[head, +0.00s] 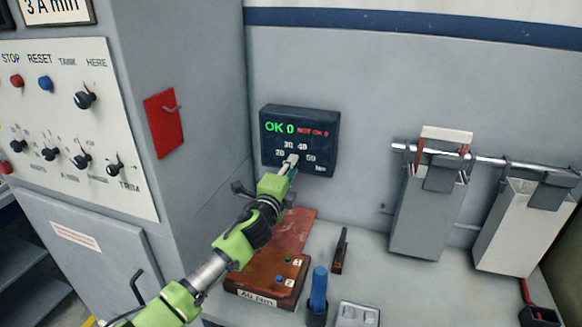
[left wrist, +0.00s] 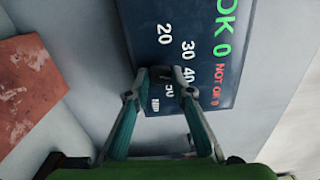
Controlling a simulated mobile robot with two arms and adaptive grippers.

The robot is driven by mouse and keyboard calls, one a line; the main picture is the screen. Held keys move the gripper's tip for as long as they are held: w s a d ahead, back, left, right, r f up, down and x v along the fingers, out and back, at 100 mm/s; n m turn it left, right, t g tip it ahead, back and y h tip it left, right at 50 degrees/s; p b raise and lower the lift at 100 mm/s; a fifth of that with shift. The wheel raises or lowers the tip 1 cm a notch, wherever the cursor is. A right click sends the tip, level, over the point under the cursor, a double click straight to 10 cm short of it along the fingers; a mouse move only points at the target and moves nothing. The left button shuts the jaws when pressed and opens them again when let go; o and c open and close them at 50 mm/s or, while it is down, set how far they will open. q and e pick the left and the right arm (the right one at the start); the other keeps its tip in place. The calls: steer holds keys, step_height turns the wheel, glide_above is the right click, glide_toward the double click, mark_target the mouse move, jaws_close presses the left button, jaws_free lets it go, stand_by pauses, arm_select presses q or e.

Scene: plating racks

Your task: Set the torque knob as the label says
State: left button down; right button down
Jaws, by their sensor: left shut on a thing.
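The dark torque box (head: 325,125) hangs on the grey back wall. Its face shows a green "OK 0", a red "NOT OK 0" and a scale marked 20, 30, 40, 50 with Nm. The small dark torque knob (left wrist: 161,73) sits in the middle of the scale in the left wrist view. My left gripper (head: 291,160) is shut on the knob, a fingertip on each side, and hides it in the head view. The knob's pointer cannot be made out. A white label (head: 257,297) on the brown block's front edge has small, hard-to-read text ending in Nm.
A brown block (head: 268,270) with small buttons, a blue-handled tool (head: 318,290) and a black-handled tool (head: 340,250) stand on the bench below. Two grey holders (head: 428,215) (head: 520,225) hang from a rail at right. A control cabinet (head: 185,60) stands close at left.

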arm_select(q)
steer(key=shift+f+m, duration=0.1)
steer(key=shift+m, duration=0.6)
steer(key=c, duration=1.8)
jaws_free()
steer(key=v, duration=1.2)
